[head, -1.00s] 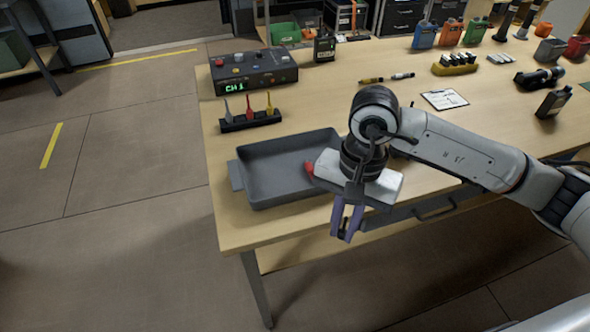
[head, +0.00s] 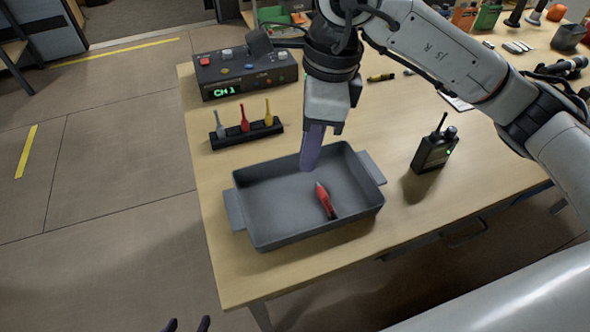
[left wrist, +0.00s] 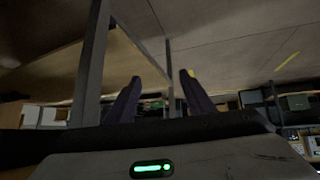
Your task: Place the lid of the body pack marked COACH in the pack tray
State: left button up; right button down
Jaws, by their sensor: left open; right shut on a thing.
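The pack tray (head: 243,190) is a dark grey open tray with two end handles, near the table's front left corner. A red object with a pale tip (head: 325,201) lies in it. My right gripper (head: 309,168) points down over the tray's back part. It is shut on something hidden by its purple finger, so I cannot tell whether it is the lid. A black body pack (head: 434,151) with an antenna and a green light stands right of the tray; its marking is unreadable. My left gripper (head: 187,325) is open at the bottom edge, and its fingers show in the left wrist view (left wrist: 155,95).
Behind the tray stand a black rack (head: 247,134) with grey, red and yellow tools and a control box (head: 245,73) reading CH1. More items line the table's back right. The table (head: 400,220) is clear between tray and body pack.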

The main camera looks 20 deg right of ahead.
jog(key=f, duration=0.2)
jog(key=shift+w+f, duration=0.3)
jog(key=shift+w, duration=0.1)
jog(key=f, duration=0.3)
jog(key=shift+s+f, duration=0.2)
jog(key=shift+s, duration=0.05)
notch_tip(320, 180, down, 4)
jog(key=shift+r, duration=0.1)
jog(key=shift+f, duration=0.25)
jog(key=c, duration=1.7)
grip_release()
jog(key=shift+c, duration=0.2)
pick_arm(q)
jog(key=shift+s+f, duration=0.15)
jog(key=shift+f, duration=0.15)
jog(key=shift+r, duration=0.1)
pick_arm(e)
jog(key=shift+r, duration=0.1)
